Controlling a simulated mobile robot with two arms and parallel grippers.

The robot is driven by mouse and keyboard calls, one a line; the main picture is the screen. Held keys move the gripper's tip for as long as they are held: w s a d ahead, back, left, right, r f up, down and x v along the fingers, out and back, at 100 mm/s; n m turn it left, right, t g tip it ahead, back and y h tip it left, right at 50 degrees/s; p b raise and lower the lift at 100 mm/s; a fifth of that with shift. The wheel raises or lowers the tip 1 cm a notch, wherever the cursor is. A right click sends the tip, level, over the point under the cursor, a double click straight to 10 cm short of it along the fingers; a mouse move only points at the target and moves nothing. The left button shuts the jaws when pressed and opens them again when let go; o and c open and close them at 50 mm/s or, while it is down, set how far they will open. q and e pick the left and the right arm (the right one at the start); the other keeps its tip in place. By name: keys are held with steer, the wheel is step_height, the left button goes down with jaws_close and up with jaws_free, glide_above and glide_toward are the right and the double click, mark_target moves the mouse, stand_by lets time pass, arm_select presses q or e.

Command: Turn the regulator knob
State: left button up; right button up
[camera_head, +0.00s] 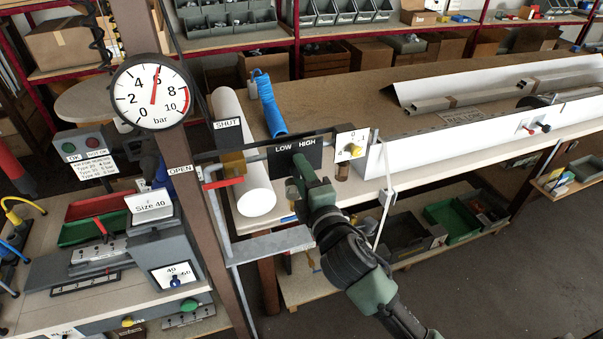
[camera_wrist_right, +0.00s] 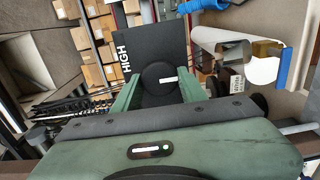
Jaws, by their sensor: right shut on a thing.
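The regulator knob (camera_wrist_right: 160,76) is round and black with a white mark, in front of the black LOW/HIGH plate (camera_head: 283,157). In the wrist view the plate (camera_wrist_right: 134,45) shows only HIGH. My right gripper (camera_wrist_right: 159,88) is shut on the knob, one green finger on each side. In the head view the right gripper (camera_head: 303,170) reaches up to the plate and hides most of the knob. The pressure gauge (camera_head: 146,103) has its red needle pointing up, near the 6. My left gripper is out of view.
A brass valve with a red lever (camera_head: 222,183) sits left of the plate, between SHUT and OPEN labels. A yellow switch (camera_head: 353,150) is close on the right. The floor at lower right is clear.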

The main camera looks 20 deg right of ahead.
steer(key=shift+f, duration=0.1)
steer(key=o, duration=1.3)
steer(key=shift+o, duration=0.2)
steer(key=shift+s, duration=0.15)
steer(key=s+b, duration=0.3)
steer(key=s, duration=0.4)
steer(key=shift+s+d, duration=0.15)
steer(key=shift+s, duration=0.15)
